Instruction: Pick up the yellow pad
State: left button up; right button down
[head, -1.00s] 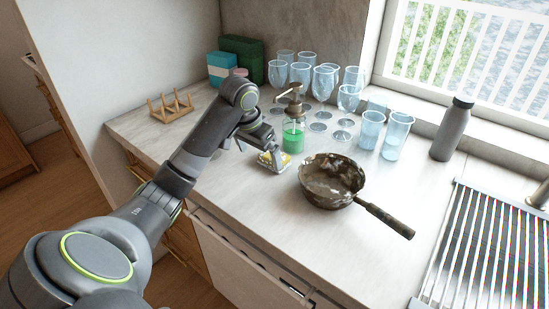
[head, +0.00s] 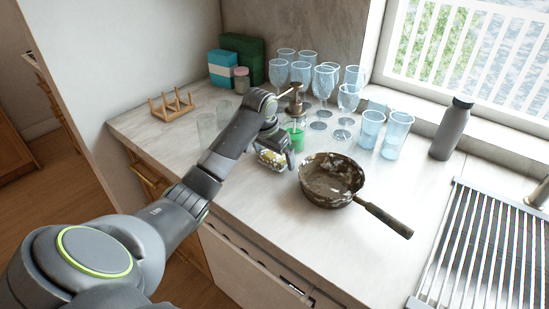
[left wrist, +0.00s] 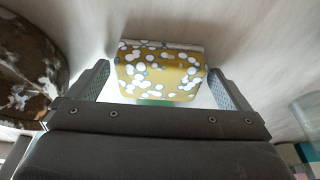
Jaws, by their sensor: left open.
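The yellow pad (left wrist: 160,72) has white spots and a pale edge. In the left wrist view it lies on the countertop between the two fingers of my left gripper (left wrist: 160,88), with a finger to each side. In the head view the pad (head: 270,158) is partly hidden by my left gripper (head: 274,156), which is over it beside the soap bottle and pan. The left gripper is open, and I cannot tell if either finger touches the pad. My right gripper is not in view.
A worn pan (head: 330,180) stands just right of the pad. A green soap bottle (head: 295,133) is close behind. Several glasses (head: 302,72) stand at the back, two more glasses (head: 206,128) at the left. The front counter is clear.

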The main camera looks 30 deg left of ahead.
aim_at(274, 154)
pick_arm(q)
jog(key=shift+c, duration=0.4)
jog(key=c, duration=0.9)
jog(key=shift+r, duration=0.1)
jog(key=shift+r, duration=0.45)
notch_tip(274, 154, up, 2)
jog(key=shift+r+b, duration=0.25)
jog(key=shift+b, duration=0.2)
jog(key=s, duration=0.5)
jog(key=s+a, duration=0.1)
jog(key=s, duration=0.5)
jog(key=s+b, duration=0.1)
jog(key=s, duration=0.4)
jog(key=shift+s+a, duration=0.2)
jog(key=shift+s, duration=0.8)
